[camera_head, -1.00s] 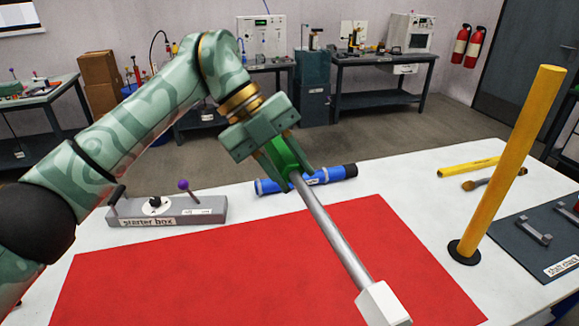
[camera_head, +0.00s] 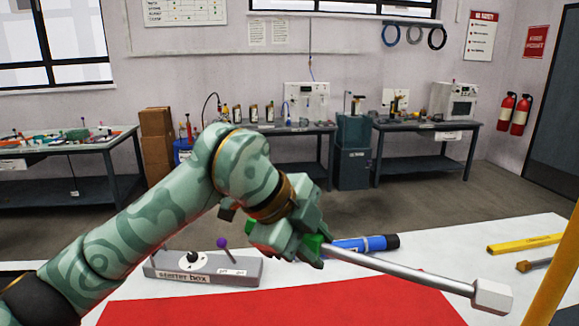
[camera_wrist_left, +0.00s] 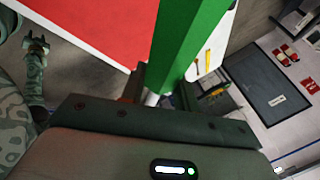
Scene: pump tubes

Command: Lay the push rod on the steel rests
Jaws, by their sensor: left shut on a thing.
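The push rod is a steel-grey bar (camera_head: 405,271) with a pale block (camera_head: 493,296) on its right end. My left gripper (camera_head: 312,246) is shut on it near its left end, at a green part. The rod is held in the air, sloping slightly down to the right, over the red mat (camera_head: 290,310) and white table. In the left wrist view a green piece (camera_wrist_left: 188,40) sticks out beyond the jaws and hides much of the rod. The steel rests are out of view now. My right gripper (camera_wrist_left: 38,45) shows small; its jaw state is unclear.
A blue cylinder (camera_head: 365,244) lies behind the rod. The starter box (camera_head: 205,269) is left of my gripper. A yellow post (camera_head: 557,275) stands at the right edge, near the rod's block end. A yellow bar (camera_head: 525,243) lies behind it.

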